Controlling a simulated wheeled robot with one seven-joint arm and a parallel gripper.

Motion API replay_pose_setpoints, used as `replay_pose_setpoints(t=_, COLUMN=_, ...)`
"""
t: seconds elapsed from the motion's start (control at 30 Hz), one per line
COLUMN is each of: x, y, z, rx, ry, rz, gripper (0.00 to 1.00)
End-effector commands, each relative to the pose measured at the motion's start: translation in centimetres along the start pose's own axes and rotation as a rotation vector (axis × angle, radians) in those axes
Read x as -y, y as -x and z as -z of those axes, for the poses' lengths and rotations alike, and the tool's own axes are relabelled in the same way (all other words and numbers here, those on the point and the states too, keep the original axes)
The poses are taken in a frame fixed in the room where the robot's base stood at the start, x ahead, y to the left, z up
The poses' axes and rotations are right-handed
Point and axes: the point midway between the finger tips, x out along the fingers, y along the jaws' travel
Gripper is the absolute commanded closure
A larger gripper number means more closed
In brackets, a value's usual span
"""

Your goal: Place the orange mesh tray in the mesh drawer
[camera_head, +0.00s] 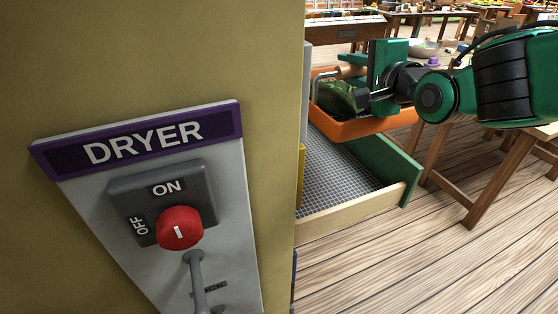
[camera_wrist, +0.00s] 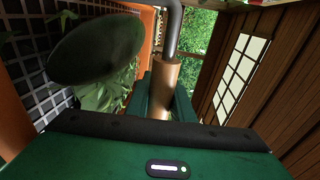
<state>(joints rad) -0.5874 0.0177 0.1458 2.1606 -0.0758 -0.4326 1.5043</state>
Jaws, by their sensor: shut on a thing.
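The orange mesh tray (camera_head: 375,126) is up in the air above the open mesh drawer (camera_head: 328,172) in the head view. A dark green rounded thing (camera_head: 335,97) and leaves lie in it. In the wrist view, the tray's orange rim (camera_wrist: 148,38) and dark mesh fill the left side. My gripper (camera_wrist: 163,98) is shut on the tray's brown handle grip (camera_wrist: 164,78), which sits on a grey rod. In the head view, my green gripper (camera_head: 375,80) is above the tray; its fingertips are partly hidden. The drawer has a pale front edge and a green side.
The yellow dryer body (camera_head: 150,60) fills the left of the head view and hides the drawer's left part. Its panel carries a red knob (camera_head: 180,228). A wooden table (camera_head: 500,165) stands to the right. The plank floor in front is clear.

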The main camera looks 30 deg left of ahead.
Motion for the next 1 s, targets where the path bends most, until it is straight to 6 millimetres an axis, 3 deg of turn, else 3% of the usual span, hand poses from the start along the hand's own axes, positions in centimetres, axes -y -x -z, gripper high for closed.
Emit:
replay_pose_setpoints(t=0.57, x=-0.4, y=-0.2, z=-0.2, rx=0.003, ry=0.000, rz=0.001, gripper=1.00)
replay_pose_setpoints(t=0.67, x=-1.8, y=-0.5, z=-0.2, rx=0.003, ry=0.000, rz=-0.002, gripper=1.00)
replay_pose_setpoints(t=1.0, x=-9.4, y=-1.8, z=-0.3, rx=0.003, ry=0.000, rz=-0.004, gripper=1.00)
